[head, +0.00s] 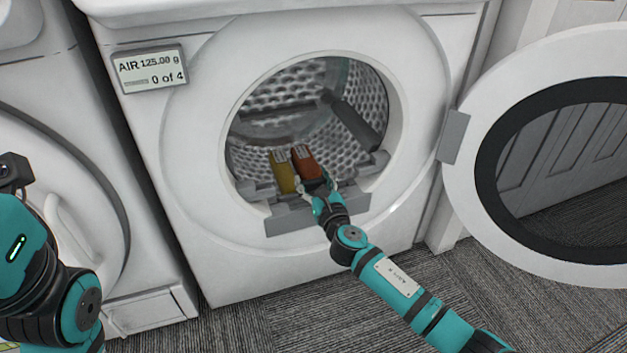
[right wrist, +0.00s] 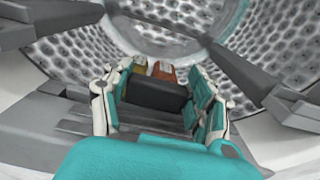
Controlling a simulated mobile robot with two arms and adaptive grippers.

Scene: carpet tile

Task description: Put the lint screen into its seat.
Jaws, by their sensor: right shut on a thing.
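My right gripper (head: 317,187) is at the front lip of the open dryer drum. In the right wrist view its fingers (right wrist: 155,88) are shut on a dark block (right wrist: 157,96), which spans the gap between them. I cannot tell whether this block is the lint screen. A yellow block (head: 281,175) and a red-orange block (head: 307,165) lie just beyond the fingertips, side by side. A grey slotted ledge (head: 285,221) runs along the lower rim of the opening. I cannot make out the seat itself. My left gripper is out of view.
The dryer door (head: 466,150) stands open at the right. A grey bar (head: 355,122) slants down inside the perforated drum (head: 270,100). A display (head: 150,70) reads "AIR 125.00 g" and "0 of 4". A second white machine (head: 40,120) stands at the left.

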